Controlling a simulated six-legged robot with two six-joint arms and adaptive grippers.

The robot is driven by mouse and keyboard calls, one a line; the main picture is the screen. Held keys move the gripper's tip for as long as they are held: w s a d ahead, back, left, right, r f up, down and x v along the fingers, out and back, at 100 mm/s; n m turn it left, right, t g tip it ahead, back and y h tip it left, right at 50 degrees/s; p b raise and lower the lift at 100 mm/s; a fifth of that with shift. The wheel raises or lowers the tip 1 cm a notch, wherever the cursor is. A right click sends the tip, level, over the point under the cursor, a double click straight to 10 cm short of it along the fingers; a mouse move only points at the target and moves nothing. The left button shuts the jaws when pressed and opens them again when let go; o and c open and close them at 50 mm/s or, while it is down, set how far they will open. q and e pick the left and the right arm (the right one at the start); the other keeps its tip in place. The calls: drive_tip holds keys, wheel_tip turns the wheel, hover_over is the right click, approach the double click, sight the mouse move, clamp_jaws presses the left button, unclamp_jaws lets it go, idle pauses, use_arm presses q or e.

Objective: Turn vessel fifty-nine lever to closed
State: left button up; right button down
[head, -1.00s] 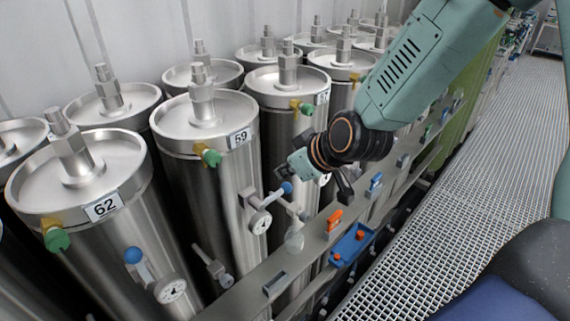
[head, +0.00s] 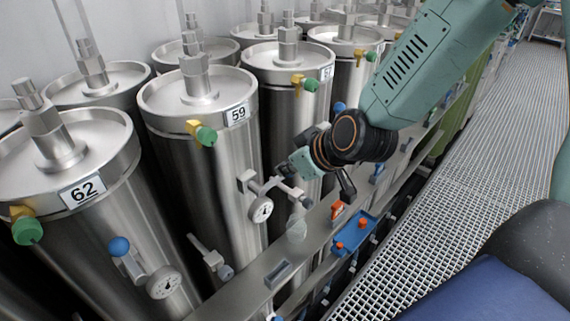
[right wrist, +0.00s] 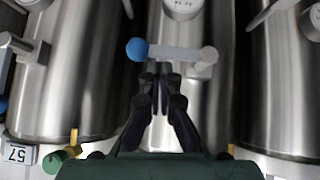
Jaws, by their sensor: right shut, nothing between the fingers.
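Vessel fifty-nine (head: 205,160) is a steel cylinder with a "59" label. Its front carries a round gauge (head: 261,210) and a small valve bar beside my right gripper (head: 284,178). In the right wrist view its lever (right wrist: 175,52) is a pale bar lying across the picture, with a blue ball (right wrist: 136,49) at its left end. My right gripper's dark fingers (right wrist: 160,76) are together and empty, with their tips at the bar's edge near the ball; I cannot tell whether they touch. In the head view the ball is hidden by the gripper. My left gripper is out of view.
Vessel 62 (head: 75,150), with its blue-balled lever (head: 119,246), stands at the left; vessel 57 (head: 285,110) stands right behind the gripper. The grated walkway (head: 480,180) is clear.

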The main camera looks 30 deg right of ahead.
drive_tip(key=shift+w+a, duration=0.1)
drive_tip(key=shift+a, duration=0.05)
drive_tip(key=shift+w+f, duration=0.1)
drive_tip(key=shift+f, duration=0.05)
drive_tip(key=shift+d+f+y, duration=0.35)
drive_tip(key=shift+f+y, duration=0.05)
drive_tip(key=shift+f, duration=0.2)
